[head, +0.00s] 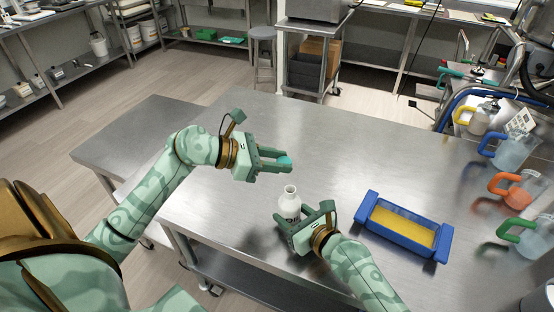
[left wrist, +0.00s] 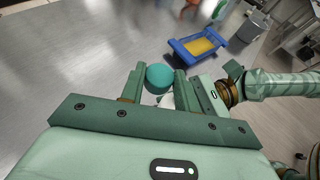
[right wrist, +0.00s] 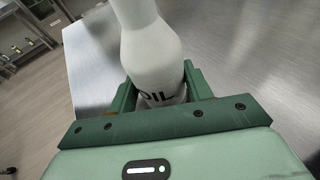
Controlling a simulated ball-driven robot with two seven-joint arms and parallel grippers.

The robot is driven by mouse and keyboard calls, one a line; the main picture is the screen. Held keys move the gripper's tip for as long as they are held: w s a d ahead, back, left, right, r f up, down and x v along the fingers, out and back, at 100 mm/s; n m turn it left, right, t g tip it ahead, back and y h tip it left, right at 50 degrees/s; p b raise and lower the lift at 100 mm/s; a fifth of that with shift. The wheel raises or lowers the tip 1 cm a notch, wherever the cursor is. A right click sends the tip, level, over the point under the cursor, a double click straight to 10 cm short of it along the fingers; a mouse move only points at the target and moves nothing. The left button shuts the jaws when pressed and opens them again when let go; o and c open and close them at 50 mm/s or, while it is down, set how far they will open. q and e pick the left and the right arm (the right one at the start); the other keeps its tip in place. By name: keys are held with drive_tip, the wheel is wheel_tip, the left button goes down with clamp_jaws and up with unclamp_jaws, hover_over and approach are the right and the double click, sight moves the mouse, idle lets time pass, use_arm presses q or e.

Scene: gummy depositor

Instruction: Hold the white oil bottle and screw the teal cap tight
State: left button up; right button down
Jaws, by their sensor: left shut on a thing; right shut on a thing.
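The white oil bottle (head: 290,205) stands upright on the steel table, its neck open at the top. My right gripper (head: 306,219) is shut around its lower body; the right wrist view shows the bottle (right wrist: 150,50) between the fingers, with dark lettering partly hidden. My left gripper (head: 277,160) is shut on the teal cap (head: 285,160), above and a little left of the bottle's mouth in the head view. The cap (left wrist: 159,78) shows between the fingertips in the left wrist view, with a bit of the white bottle (left wrist: 166,101) below it. Cap and bottle are apart.
A blue tray (head: 366,207) with a yellow filling lies right of my right gripper. Several jugs with coloured handles, including an orange one (head: 515,190), stand along the table's right side. The table (head: 340,130) is clear behind the bottle.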

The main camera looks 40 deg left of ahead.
use_arm(q)
clamp_jaws()
drive_tip(key=s+d+r, duration=0.1)
drive_tip(key=d, duration=0.1)
drive_tip(key=s+d+r, duration=0.1)
drive_tip(key=s+r, duration=0.1)
drive_tip(key=shift+d+r, duration=0.15)
drive_tip(key=shift+d, duration=0.25)
hover_over(283, 197)
drive_tip(key=shift+f, duration=2.7)
drive_tip(key=shift+f, duration=0.15)
drive_tip(key=shift+f, duration=0.45)
drive_tip(key=o, duration=1.1)
unclamp_jaws()
